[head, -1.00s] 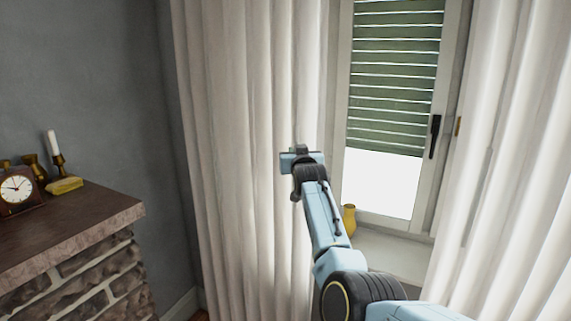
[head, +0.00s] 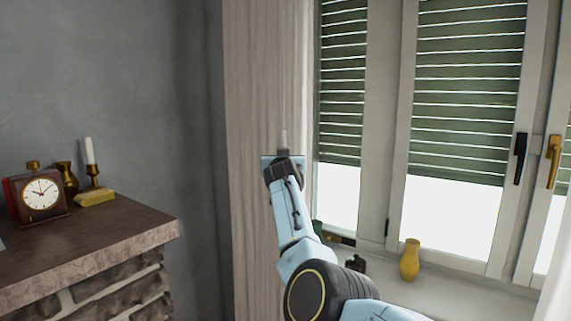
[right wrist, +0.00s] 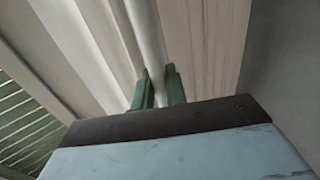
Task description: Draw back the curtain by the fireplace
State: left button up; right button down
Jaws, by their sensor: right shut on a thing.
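The pale curtain (head: 250,110) by the fireplace hangs as a narrow band between the grey wall and the window (head: 462,90). My right gripper (head: 283,150) is at the curtain's window-side edge. The fingertips are hidden in the head view. The brick fireplace (head: 110,285) with its dark mantel stands at the left. My left gripper is not in view.
The mantel (head: 100,235) holds a clock (head: 40,195), a candlestick with a white candle (head: 92,165) and brass pieces. A yellow vase (head: 410,260) and small dark objects (head: 355,264) stand on the window sill. Part of another white curtain (head: 560,275) shows at the right edge.

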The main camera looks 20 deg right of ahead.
jog(key=c, duration=1.5)
grip_release()
jog(key=shift+s, duration=0.1)
jog(key=shift+v, duration=6.65)
